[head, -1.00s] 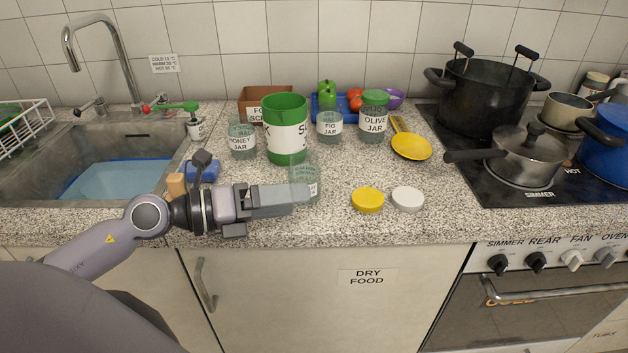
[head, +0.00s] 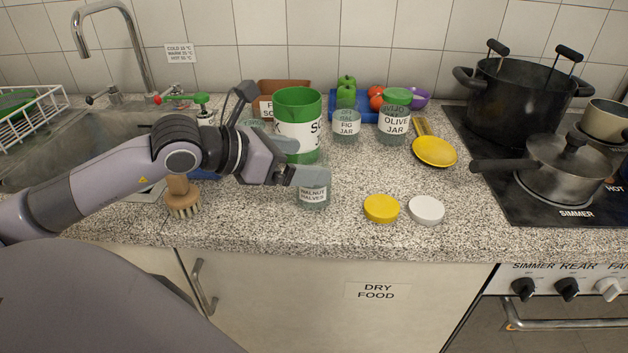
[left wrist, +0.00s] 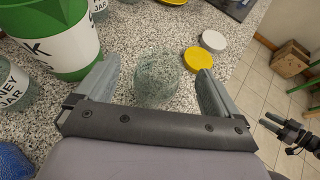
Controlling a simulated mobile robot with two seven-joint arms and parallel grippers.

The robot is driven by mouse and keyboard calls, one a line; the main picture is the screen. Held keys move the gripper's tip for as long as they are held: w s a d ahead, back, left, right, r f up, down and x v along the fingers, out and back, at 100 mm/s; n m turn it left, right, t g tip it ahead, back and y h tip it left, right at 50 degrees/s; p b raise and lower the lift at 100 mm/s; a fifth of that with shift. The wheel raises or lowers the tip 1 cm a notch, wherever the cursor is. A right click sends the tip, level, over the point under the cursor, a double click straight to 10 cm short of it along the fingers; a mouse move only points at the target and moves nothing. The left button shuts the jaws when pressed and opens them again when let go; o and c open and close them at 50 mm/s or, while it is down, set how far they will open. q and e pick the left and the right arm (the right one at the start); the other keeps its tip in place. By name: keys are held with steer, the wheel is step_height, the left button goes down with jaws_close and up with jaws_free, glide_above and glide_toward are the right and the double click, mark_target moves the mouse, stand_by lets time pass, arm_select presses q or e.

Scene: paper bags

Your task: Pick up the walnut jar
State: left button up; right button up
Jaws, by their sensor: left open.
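The walnut jar (head: 313,194) is a small clear glass jar with a white "WALNUT HALVES" label, upright on the granite counter near its front. My left gripper (head: 306,162) is open and empty, just above and behind the jar's top in the head view. Its fingers partly cover the jar there. In the left wrist view the jar (left wrist: 158,80) appears between the two spread fingers (left wrist: 157,78), with a gap on each side.
A large green-and-white tub (head: 299,128) stands close behind the jar. A yellow lid (head: 381,208) and a white lid (head: 426,210) lie to the right. The fig jar (head: 346,127) and olive jar (head: 393,122) stand behind. A wooden brush (head: 181,197) is left.

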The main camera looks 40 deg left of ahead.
arm_select(q)
steer(key=shift+p+x, duration=0.6)
steer(key=shift+x, duration=2)
steer(key=shift+a+f, duration=0.1)
steer(key=shift+f, duration=0.05)
steer(key=shift+s, duration=0.1)
steer(key=c, duration=1.2)
